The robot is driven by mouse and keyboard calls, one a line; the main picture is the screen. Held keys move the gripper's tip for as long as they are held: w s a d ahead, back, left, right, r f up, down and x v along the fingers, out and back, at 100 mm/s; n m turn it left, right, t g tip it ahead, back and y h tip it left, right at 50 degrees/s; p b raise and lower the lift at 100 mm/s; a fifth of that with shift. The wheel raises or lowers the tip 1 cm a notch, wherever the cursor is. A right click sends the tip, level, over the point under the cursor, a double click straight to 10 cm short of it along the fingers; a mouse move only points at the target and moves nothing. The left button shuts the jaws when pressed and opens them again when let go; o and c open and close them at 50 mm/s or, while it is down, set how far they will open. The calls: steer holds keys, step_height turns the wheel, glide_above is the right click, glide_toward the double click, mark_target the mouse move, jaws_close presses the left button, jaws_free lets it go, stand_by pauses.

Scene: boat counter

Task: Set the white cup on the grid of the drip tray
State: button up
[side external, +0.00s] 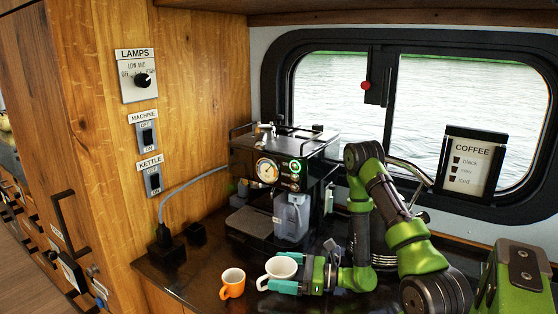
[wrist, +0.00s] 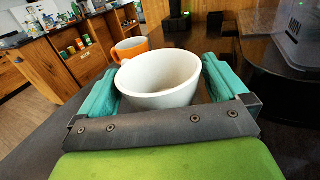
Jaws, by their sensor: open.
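The white cup (side external: 280,270) stands upright on the dark counter, in front of the coffee machine. In the wrist view the white cup (wrist: 160,80) sits between the two teal fingers of my gripper (wrist: 160,88), with its empty inside showing. My gripper (side external: 283,285) is open around the cup; a small gap shows beside the right finger, and contact on the left side is hard to tell. The drip tray (side external: 252,222) is at the base of the coffee machine (side external: 280,165), behind and left of the cup, and its top looks empty.
An orange cup (side external: 232,283) stands just left of the white cup; it also shows in the wrist view (wrist: 130,48). A grey container (side external: 291,218) stands at the machine's right front. A black plug and cable (side external: 165,238) lie at the left. The counter's front edge is close.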

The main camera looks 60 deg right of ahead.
steer(key=shift+w+a, duration=0.15)
steer(key=shift+w, duration=0.3)
steer(key=shift+c, duration=0.2)
steer(key=c, duration=1)
steer(key=shift+r, duration=0.1)
